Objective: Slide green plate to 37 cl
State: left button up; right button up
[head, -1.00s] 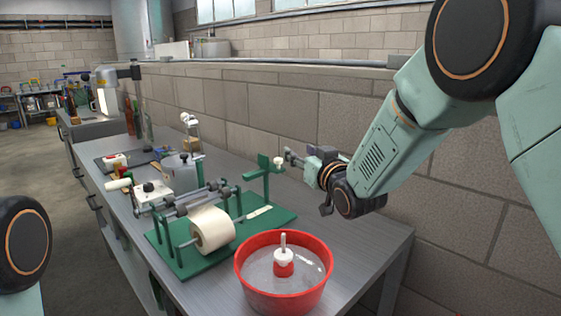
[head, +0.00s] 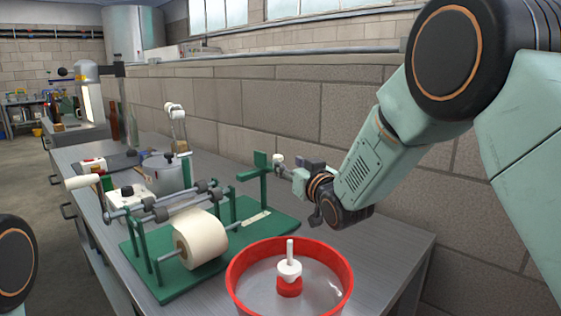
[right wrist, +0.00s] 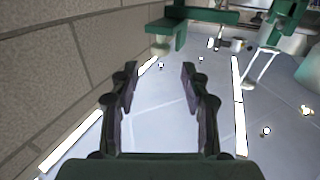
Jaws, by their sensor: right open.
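The green plate (head: 260,164) stands upright on a post at the right end of the green labelling machine (head: 150,280). A pale knob (head: 278,159) sits on its right side. A pale strip (head: 256,218), its marks too small to read, lies on the machine's base by the post. My right gripper (head: 286,170) is open and empty just right of the knob. In the right wrist view the plate (right wrist: 166,33) and knob (right wrist: 160,47) lie beyond my open fingers (right wrist: 160,75), apart from them. My left gripper is out of view.
A red basin (head: 345,285) with a white and red fitting stands in front. A paper roll (head: 203,240) is on the machine. A metal pot (head: 165,176) and bottles (head: 113,122) stand behind. The block wall (head: 330,115) runs close along the right.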

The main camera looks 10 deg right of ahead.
aim_at(280, 158)
jog(key=w, duration=0.3)
jog(key=w+a, duration=0.1)
jog(key=shift+w+a+f+b, duration=0.1)
jog(key=shift+w+f+b, duration=0.15)
jog(key=shift+w+b, duration=0.05)
jog(key=shift+w+r, duration=0.15)
jog(key=shift+w, duration=0.4)
jog(key=shift+w+a, duration=0.1)
jog(key=shift+w, duration=0.15)
jog(key=shift+s, duration=0.15)
jog(key=c, duration=0.3)
grip_shut()
